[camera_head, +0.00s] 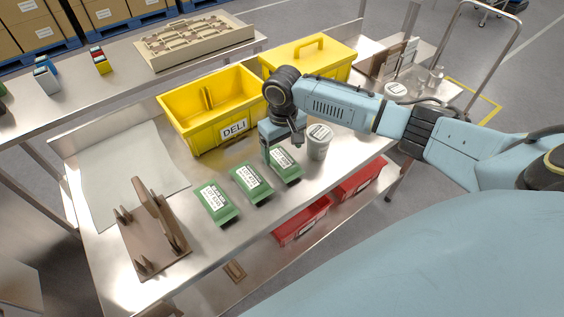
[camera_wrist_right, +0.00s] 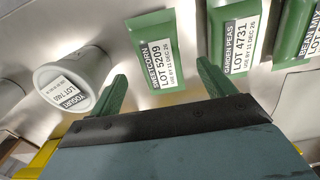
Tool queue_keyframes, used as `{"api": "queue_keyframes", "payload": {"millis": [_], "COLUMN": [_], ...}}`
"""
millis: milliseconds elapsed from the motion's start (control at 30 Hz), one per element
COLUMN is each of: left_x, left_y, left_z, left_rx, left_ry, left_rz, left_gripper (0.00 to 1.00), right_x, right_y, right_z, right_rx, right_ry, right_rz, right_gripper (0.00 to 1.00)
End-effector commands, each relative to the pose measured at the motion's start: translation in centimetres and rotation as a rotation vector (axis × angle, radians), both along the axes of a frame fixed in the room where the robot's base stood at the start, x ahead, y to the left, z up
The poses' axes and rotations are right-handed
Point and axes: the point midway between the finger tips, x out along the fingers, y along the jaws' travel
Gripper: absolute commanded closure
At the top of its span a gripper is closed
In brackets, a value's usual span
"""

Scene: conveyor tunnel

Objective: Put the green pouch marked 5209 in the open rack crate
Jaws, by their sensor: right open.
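The green pouch marked 5209, labelled sweetcorn (camera_wrist_right: 153,48), lies flat on the steel table; in the head view it is the pouch nearest the cup (camera_head: 287,167). My right gripper (camera_head: 283,147) is open above it; in the wrist view the pouch lies ahead, between the lines of the two fingers (camera_wrist_right: 162,86). An open yellow crate marked DELI (camera_head: 208,137) stands behind the pouches. A second yellow crate (camera_head: 313,55) has a handled lid on. Two red crates (camera_head: 300,226) (camera_head: 361,180) sit below the table, partly hidden by its edge. My left gripper is out of view.
Two other green pouches, garden peas (camera_head: 251,183) and bean mix (camera_head: 216,203), lie left of 5209. A yogurt cup (camera_head: 320,143) stands close on its right. A brown pegged stand (camera_head: 155,235) and a grey mat (camera_head: 125,175) occupy the table's left.

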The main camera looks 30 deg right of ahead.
Motion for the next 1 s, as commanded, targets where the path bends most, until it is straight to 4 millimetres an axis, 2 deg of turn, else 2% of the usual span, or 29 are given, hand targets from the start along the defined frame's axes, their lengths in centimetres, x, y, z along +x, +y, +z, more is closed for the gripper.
{"api": "queue_keyframes", "payload": {"millis": [200, 300, 567, 667, 1000], "left_x": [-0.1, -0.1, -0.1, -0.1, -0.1], "left_y": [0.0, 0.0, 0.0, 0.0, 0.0], "left_z": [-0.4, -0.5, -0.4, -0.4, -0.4], "left_rx": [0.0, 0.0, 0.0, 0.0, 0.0], "left_ry": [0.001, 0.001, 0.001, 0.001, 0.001], "left_rz": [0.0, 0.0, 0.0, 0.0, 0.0], "left_gripper": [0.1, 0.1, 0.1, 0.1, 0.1], "right_x": [0.3, 0.3, 0.3, 0.3, 0.4], "right_y": [0.0, 0.0, 0.0, 0.0, 0.0], "right_z": [-3.4, -4.4, -4.7, -4.6, -4.6], "right_rx": [0.0, 0.0, 0.0, 0.0, 0.0], "right_ry": [0.003, 0.002, 0.001, 0.001, -0.001], "right_rz": [-0.001, 0.001, 0.001, 0.001, 0.0], "right_gripper": [0.18, 0.18, 0.18, 0.29, 0.73]}}
